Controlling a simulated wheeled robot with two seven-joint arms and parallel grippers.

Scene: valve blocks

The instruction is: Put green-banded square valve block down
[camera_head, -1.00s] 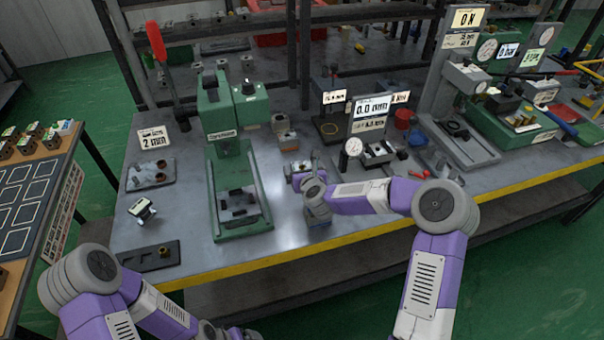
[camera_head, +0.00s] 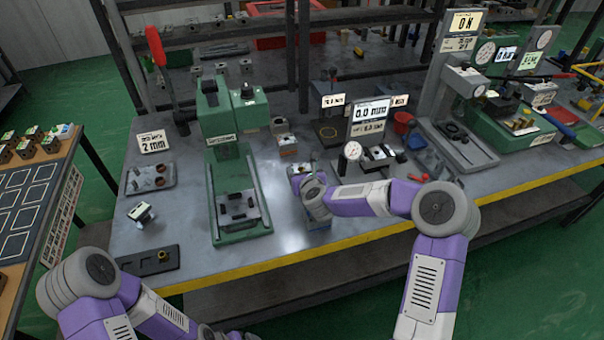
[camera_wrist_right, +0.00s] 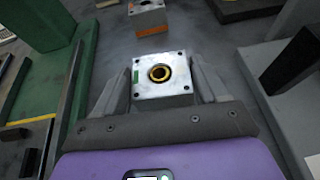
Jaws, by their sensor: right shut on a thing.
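The green-banded square valve block (camera_wrist_right: 161,76) is between the fingers of my right gripper (camera_wrist_right: 161,86) in the right wrist view. It has a pale square top with a dark, yellow-ringed hole, corner holes and a green mark at its left edge. My right gripper is shut on it. In the head view my right gripper (camera_head: 299,174) is over the front middle of the bench, right of the green press, partly hidden by my wrist. Whether the block touches the bench is unclear. My left arm is at the lower left; its gripper is not in view.
An orange-banded block (camera_wrist_right: 149,18) stands just beyond the held block. The green press (camera_head: 238,190) is close on the left, and a dial gauge stand (camera_head: 351,152) is on the right. A dark tray (camera_head: 148,262) lies front left. The grey bench (camera_head: 190,225) has bare patches around these.

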